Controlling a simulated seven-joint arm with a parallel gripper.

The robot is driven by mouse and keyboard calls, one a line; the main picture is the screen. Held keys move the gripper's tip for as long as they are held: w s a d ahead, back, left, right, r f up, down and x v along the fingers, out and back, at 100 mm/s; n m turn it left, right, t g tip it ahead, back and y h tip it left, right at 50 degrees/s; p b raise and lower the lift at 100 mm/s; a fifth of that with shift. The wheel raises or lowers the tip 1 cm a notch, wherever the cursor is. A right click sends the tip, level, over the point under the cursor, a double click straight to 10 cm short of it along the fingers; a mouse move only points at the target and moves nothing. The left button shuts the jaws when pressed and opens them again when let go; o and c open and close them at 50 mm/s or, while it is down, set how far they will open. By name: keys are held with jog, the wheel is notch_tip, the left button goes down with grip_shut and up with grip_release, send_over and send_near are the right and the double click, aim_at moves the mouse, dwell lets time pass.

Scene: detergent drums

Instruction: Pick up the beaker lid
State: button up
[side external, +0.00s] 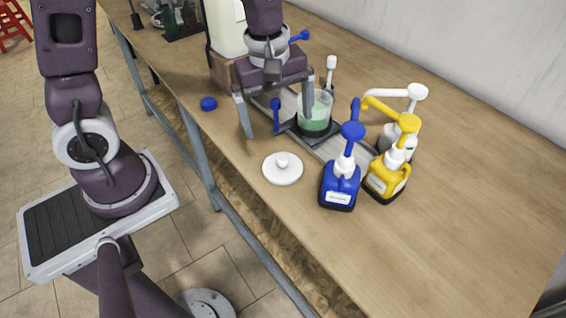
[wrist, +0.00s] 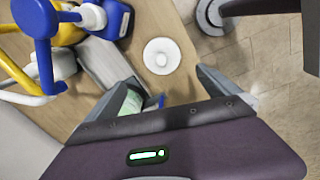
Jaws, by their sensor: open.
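The beaker lid (side external: 282,168) is a white disc with a small round knob. It lies flat on the wooden table near the front edge, and it also shows in the wrist view (wrist: 161,56) beyond the fingertips. The beaker (side external: 315,112) holds green liquid and stands on a dark base; in the wrist view it is partly hidden behind my left-hand finger (wrist: 131,103). My gripper (side external: 278,116) is open with nothing between its fingers. It hangs above the table beside the beaker, behind the lid and apart from it.
A blue pump bottle (side external: 340,186) and a yellow pump bottle (side external: 387,176) stand right of the lid, with a white-pump bottle (side external: 402,135) behind. A blue cap (side external: 208,104) lies left near the table edge. The table's right part is clear.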

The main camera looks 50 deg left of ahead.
aim_at(281, 156)
jog(key=f+n, duration=0.1)
jog(key=f, duration=0.1)
jog(key=w+f+n, duration=0.1)
jog(key=f, duration=0.1)
jog(key=f+n+g, duration=0.1)
jog(key=f, duration=0.1)
jog(key=shift+w+f, duration=0.25)
jog(key=shift+f, duration=0.15)
jog(key=f, duration=0.6)
jog(key=shift+s+a+f, duration=0.1)
jog(key=shift+s+f, duration=0.15)
jog(key=shift+c, duration=0.4)
jog(key=c, duration=1.1)
jog(key=shift+r, duration=0.1)
